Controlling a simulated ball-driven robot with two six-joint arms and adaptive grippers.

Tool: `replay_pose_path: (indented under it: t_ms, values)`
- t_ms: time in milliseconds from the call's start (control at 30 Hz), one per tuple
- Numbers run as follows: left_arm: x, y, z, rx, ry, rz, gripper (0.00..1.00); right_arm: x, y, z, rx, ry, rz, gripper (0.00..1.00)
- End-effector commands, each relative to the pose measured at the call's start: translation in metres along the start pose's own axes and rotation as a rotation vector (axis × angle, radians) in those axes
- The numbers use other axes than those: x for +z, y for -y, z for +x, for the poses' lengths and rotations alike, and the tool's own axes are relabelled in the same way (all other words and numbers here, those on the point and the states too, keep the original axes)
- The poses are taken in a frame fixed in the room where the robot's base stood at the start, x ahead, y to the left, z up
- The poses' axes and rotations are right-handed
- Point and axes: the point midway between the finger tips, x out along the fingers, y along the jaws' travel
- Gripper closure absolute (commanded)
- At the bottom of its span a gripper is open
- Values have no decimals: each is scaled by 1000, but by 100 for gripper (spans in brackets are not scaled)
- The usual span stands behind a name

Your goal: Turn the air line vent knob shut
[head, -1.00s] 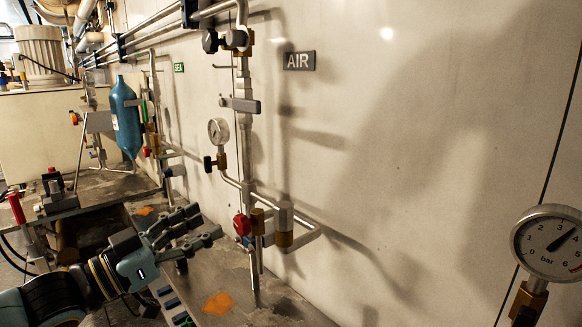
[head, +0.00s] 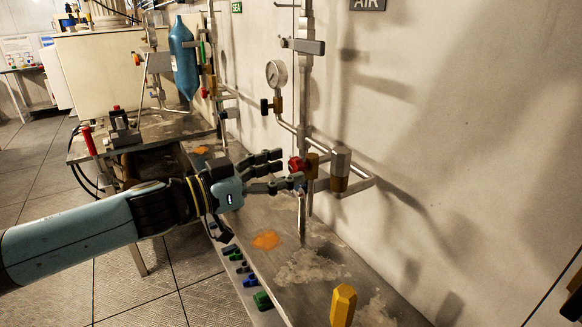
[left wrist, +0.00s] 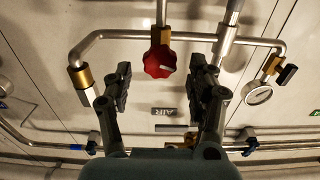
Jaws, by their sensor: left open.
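The red lobed knob (head: 296,166) sits on a brass fitting low on the air line, under the cut-off AIR sign (head: 367,4). It also shows in the left wrist view (left wrist: 159,64), between the tips of my two fingers. My left gripper (head: 289,170) reaches in from the left with its fingers spread, and its tips are at the knob. In the left wrist view the open gripper (left wrist: 161,76) has a gap on each side of the knob. In the head view a fingertip partly hides the knob. My right gripper is not in view.
A pressure gauge (head: 276,73) and a black knob (head: 265,106) are above on the same line. A brass-ended cylinder (head: 340,170) stands just right of the red knob. A yellow hexagonal post (head: 343,305) is on the bench below. A blue bottle (head: 184,58) hangs further left.

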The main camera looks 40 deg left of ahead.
Motion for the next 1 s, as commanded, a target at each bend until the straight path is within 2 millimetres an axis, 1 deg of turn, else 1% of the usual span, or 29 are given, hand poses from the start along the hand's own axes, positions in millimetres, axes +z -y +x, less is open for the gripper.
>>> replay_pose_path:
  t_ms: [33, 200, 333, 567, 667, 1000]
  values:
    - [-4, 1, 6, -5, -5, -2, 42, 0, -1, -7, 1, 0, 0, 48]
    - [-2, 0, 19, -2, -1, -2, 42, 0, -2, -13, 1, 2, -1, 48]
    - [-1, 0, 23, -1, 0, -3, 42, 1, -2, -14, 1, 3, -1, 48]
    - [0, 0, 23, 0, 1, -1, 42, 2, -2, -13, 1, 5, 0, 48]
    - [0, 0, 23, 0, 1, -1, 53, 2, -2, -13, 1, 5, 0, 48]
    - [0, 0, 23, 0, 1, -1, 97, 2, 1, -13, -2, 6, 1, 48]
